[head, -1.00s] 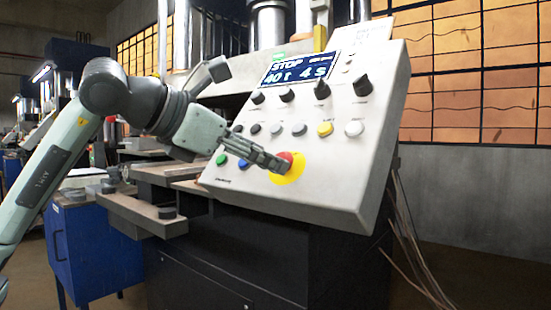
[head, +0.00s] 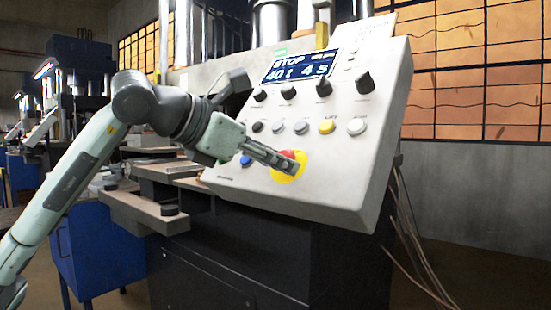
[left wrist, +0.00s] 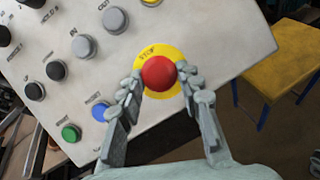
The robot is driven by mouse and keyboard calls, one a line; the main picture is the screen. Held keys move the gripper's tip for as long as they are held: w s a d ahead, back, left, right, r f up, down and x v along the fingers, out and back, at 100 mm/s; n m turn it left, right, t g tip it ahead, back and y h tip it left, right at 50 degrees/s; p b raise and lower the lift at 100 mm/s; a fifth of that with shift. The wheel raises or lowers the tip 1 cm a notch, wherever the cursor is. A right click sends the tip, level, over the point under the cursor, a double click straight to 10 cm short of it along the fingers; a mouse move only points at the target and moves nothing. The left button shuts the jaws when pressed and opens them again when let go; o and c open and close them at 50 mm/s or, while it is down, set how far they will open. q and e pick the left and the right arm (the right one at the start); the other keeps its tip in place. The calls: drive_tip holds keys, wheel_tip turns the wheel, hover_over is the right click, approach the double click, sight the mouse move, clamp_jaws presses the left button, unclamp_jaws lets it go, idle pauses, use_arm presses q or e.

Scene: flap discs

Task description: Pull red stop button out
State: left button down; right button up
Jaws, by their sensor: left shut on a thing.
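The red stop button (left wrist: 159,74) sits on a round yellow plate marked STOP (left wrist: 146,57), low on the sloped control panel (head: 340,185). My left gripper (left wrist: 161,84) has one finger on each side of the red button and is shut on it. In the head view the left gripper (head: 292,165) reaches in from the left and covers much of the button; a red part shows above the fingers. The panel's display (head: 300,66) reads STOP. My right gripper is not in view.
White and yellow push buttons (head: 326,126) and black knobs (head: 363,83) lie above the stop button. Blue (left wrist: 100,112) and green (left wrist: 70,133) buttons are close to my left finger. A yellow-topped stool (left wrist: 284,74) stands beyond the panel. Cables hang at the panel's right.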

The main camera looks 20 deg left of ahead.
use_arm(q)
drive_tip(key=shift+s+a+r, duration=0.2)
drive_tip(key=shift+s+r, duration=0.25)
drive_tip(key=shift+s, duration=0.05)
drive_tip(key=c, duration=1.1)
unclamp_jaws()
drive_tip(key=shift+s, duration=0.1)
drive_tip(key=shift+o, duration=0.2)
drive_tip(key=v, duration=1.2)
drive_tip(key=shift+r, duration=0.1)
